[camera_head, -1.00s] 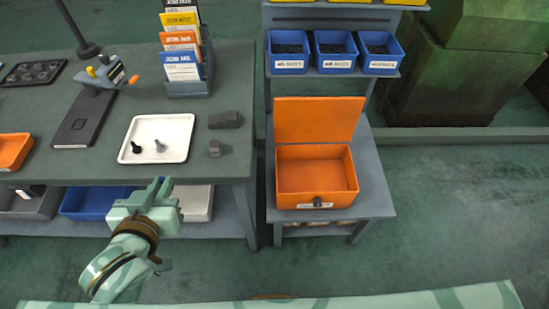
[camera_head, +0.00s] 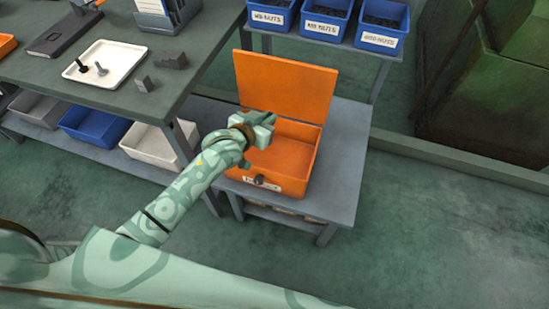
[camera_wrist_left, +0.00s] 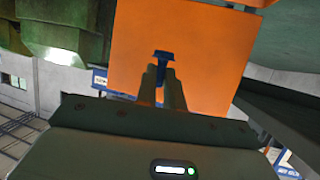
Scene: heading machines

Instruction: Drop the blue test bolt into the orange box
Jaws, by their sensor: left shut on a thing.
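The orange box (camera_head: 312,165) stands on a grey stand with its lid (camera_head: 285,85) raised at the back. My left gripper (camera_head: 266,122) is over the box's left part, in front of the lid. In the left wrist view, the left gripper (camera_wrist_left: 163,80) is shut on the blue test bolt (camera_wrist_left: 162,55), whose head sticks out beyond the fingertips. The orange lid (camera_wrist_left: 215,50) fills the background behind the bolt there. The bolt cannot be made out in the head view. My right gripper is not in view.
A white tray (camera_head: 118,75) with a black bolt and a grey bolt lies on the workbench at left. Grey blocks (camera_head: 171,60) lie beside it. Blue nut bins (camera_head: 325,20) stand on a shelf behind the box. The floor at right is clear.

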